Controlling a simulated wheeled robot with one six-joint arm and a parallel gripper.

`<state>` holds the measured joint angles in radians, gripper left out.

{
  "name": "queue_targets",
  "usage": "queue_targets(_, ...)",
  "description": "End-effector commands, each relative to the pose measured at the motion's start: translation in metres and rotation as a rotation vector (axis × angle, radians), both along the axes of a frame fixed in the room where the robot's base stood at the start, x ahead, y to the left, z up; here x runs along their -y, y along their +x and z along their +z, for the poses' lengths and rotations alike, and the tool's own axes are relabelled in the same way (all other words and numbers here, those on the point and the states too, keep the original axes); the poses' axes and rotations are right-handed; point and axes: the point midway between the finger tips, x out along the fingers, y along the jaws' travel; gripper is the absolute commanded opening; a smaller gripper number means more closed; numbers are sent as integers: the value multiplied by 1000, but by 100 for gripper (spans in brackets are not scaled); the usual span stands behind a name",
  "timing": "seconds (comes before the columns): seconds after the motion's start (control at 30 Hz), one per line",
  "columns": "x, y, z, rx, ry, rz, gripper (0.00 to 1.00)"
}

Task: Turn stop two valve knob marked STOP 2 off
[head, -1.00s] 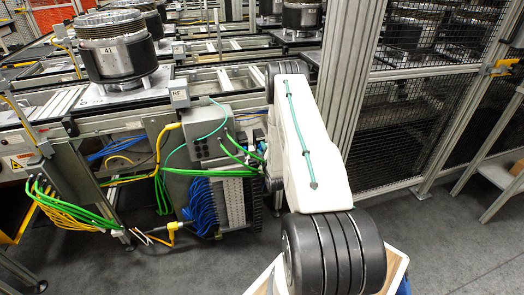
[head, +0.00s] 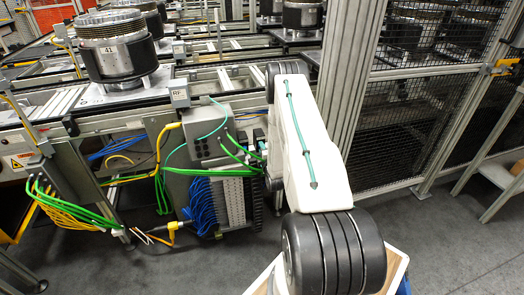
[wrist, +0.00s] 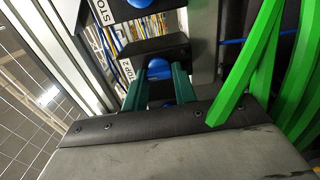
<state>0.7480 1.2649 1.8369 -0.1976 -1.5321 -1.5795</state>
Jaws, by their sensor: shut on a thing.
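In the wrist view, a blue knob (wrist: 159,63) sits on a black mount beside a white label reading STOP 2 (wrist: 127,70). My gripper (wrist: 168,73) has two dark green fingers, and it is shut on this blue knob, one finger on each side. The fingers hide part of the knob, so its turned position cannot be told. In the head view my arm covers the knob and my gripper.
Another blue knob (wrist: 140,3) with a partly cut-off STO label (wrist: 104,12) is just above. Thick green cables (wrist: 262,55) hang close on the right. In the head view, a grey connection box (head: 208,138) with green cables stands left of my arm, below the conveyor.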

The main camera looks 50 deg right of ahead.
Motion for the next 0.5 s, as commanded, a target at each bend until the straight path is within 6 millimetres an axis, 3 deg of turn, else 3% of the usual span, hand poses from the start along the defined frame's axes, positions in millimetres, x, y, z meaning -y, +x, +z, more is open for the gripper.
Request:
queue_targets(0.2, -3, 2, 0, 0, 0, 8, 4)
queue_targets(0.23, -3, 2, 0, 0, 0, 8, 36)
queue_targets(0.3, -2, 1, 0, 0, 1, 6, 49)
queue_targets(0.5, 1, -1, 0, 1, 1, 1, 49)
